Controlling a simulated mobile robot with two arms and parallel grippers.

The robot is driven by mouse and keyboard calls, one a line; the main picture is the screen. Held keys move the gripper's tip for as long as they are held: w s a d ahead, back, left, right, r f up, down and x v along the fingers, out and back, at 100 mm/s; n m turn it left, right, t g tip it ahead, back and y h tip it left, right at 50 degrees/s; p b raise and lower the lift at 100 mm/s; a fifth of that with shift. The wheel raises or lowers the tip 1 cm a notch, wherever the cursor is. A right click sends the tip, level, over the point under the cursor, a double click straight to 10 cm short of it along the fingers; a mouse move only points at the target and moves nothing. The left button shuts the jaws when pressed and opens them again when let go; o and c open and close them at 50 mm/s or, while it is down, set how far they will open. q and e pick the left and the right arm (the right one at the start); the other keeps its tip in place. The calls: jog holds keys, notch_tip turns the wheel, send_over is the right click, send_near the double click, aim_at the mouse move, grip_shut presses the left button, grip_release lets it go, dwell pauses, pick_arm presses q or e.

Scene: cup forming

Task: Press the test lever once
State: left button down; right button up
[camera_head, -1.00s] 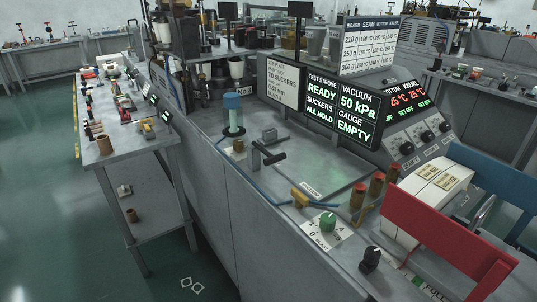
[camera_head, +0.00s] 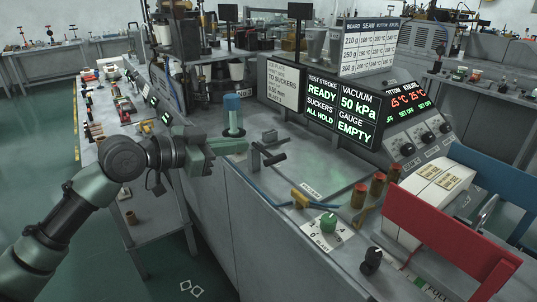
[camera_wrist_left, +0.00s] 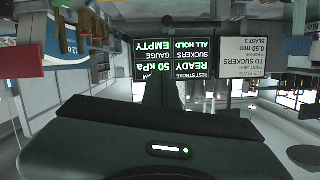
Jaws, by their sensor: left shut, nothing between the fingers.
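The test lever (camera_head: 270,154), a dark handle on a grey post, stands on the machine's bench top, in front of the screens. My left gripper (camera_head: 245,147) comes in from the left, with its green fingers shut and empty. In the head view its tips appear just left of the lever, by the foot of the blue-topped cylinder; I cannot tell whether they touch anything. The left wrist view is upside down and shows the shut fingers (camera_wrist_left: 165,92) pointing at the screens. The test stroke screen (camera_head: 321,98) reads READY, suckers ALL HOLD. My right gripper is not in view.
The blue-topped cylinder (camera_head: 232,112) stands close behind the gripper. A vacuum screen (camera_head: 357,113) reads 50 kPa, gauge EMPTY. A green blast knob (camera_head: 328,223), brown-red cylinders (camera_head: 377,184) and a red panel (camera_head: 447,235) lie to the right. The plate right of the lever is clear.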

pick_arm(q)
jog(key=shift+w, duration=0.1)
jog(key=p, duration=0.3)
send_over(269, 161)
notch_tip(269, 161, down, 2)
notch_tip(269, 161, down, 3)
jog(key=shift+d+r, duration=0.1)
jog(key=shift+a+f, duration=0.2)
jog(key=shift+f, duration=0.6)
